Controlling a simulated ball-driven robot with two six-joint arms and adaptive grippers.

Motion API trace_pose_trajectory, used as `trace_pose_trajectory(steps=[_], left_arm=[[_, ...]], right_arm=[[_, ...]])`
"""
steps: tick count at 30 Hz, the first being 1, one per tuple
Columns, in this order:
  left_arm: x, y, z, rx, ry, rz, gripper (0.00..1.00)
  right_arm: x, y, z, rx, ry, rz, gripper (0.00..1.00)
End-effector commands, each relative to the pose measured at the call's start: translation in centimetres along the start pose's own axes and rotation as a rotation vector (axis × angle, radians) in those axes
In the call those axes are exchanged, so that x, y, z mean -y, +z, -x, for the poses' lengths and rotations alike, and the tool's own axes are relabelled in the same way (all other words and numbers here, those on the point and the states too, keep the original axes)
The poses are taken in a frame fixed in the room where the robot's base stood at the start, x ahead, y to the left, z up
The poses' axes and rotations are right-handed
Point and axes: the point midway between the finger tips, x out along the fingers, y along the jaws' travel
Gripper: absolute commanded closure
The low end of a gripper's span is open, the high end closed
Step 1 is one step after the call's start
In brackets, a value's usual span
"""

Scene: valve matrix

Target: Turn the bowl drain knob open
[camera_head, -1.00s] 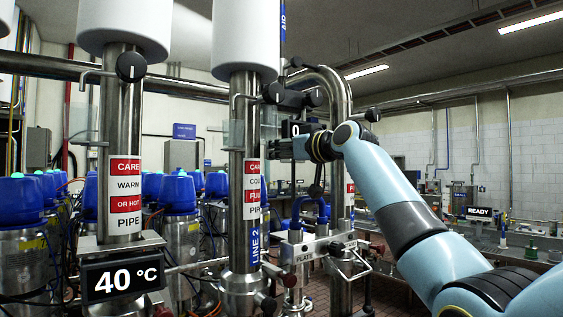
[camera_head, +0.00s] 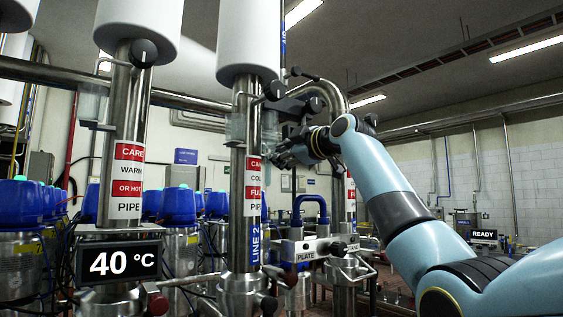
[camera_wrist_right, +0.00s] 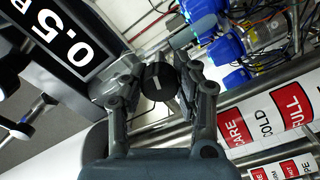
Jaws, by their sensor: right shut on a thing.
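My right gripper (camera_wrist_right: 157,85) is shut on a round black knob (camera_wrist_right: 157,81) with a pale pointer line, seen between its two fingertips in the right wrist view. In the head view the right gripper (camera_head: 280,152) is beside the middle steel pipe, below two black knobs. The gripped knob cannot be made out there. No readable label shows whether it is the bowl drain knob. A clear vessel (camera_head: 237,129) shows at the middle pipe, partly hidden. My left gripper is not in view.
The middle pipe (camera_head: 245,235) with its red and white label stands close to the right gripper. A black knob (camera_head: 275,90) and another knob (camera_head: 313,103) are just above. A 0.5 display (camera_wrist_right: 75,48) is near the hand. A 40 °C display (camera_head: 118,262) is at left.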

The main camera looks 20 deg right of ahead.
Motion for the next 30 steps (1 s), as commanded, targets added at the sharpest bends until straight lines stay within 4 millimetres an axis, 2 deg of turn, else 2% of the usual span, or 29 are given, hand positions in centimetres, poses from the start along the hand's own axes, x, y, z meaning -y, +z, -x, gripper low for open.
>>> trace_pose_trajectory(steps=[6,15,30], left_arm=[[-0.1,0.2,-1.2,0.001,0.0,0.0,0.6],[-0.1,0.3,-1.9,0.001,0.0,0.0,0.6],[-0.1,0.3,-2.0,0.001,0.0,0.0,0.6]], right_arm=[[0.3,0.1,0.0,0.0,-0.002,0.167,1.0],[0.3,0.1,0.0,0.0,-0.004,0.315,1.0],[0.3,0.1,-0.1,0.001,-0.005,0.367,1.0]])
